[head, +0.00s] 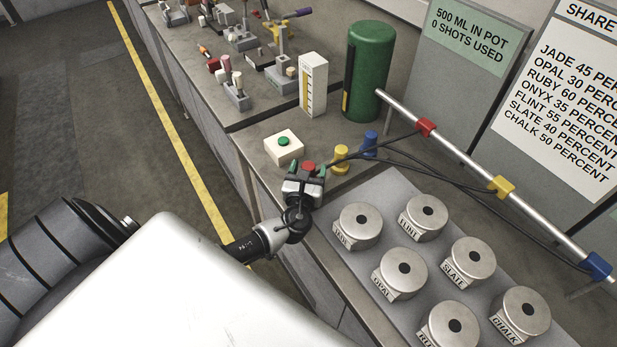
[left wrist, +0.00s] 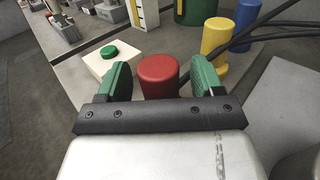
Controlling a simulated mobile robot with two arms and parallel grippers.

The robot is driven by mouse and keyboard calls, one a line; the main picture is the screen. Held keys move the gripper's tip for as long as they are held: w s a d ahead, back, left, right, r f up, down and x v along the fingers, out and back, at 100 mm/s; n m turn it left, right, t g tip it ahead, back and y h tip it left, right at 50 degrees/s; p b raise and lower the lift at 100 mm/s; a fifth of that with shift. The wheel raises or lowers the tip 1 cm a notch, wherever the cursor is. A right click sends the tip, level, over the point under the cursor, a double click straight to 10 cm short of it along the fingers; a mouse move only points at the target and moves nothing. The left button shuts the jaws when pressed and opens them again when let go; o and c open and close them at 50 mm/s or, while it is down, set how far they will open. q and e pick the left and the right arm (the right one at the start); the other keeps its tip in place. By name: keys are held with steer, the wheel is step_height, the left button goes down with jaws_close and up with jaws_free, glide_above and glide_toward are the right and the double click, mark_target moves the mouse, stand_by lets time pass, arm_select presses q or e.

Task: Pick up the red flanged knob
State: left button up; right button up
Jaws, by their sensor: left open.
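The red flanged knob (left wrist: 158,76) stands upright on the counter, between the green finger pads of my left gripper (left wrist: 158,80) as seen in the left wrist view. The left gripper is open, with a gap visible on each side of the knob. Its flange and lower part are hidden by the gripper's dark bar. In the head view the red knob (head: 309,167) shows only as a red top at the left gripper (head: 308,170). My right gripper is in neither view.
A yellow knob (head: 341,159) and a blue knob (head: 370,143) stand close to the right, with black cables beside them. A white box with a green button (head: 283,148) is to the left. Labelled metal canisters (head: 358,225) fill the tray (head: 377,184) in front.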

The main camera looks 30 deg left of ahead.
arm_select(q)
steer(key=shift+s, duration=0.1)
steer(key=c, duration=1.1)
steer(key=shift+c, duration=0.2)
steer(key=shift+r, duration=0.1)
steer(key=shift+r, duration=0.45)
steer(key=r, duration=0.2)
steer(key=d+r, duration=0.1)
steer(key=shift+r, duration=0.4)
steer(key=w+d+r, duration=0.2)
steer(key=d+r, duration=0.4)
steer(key=d, duration=0.4)
steer(key=shift+d+r+b, duration=0.15)
steer(key=shift+d+b, duration=0.15)
steer(key=shift+b, duration=0.1)
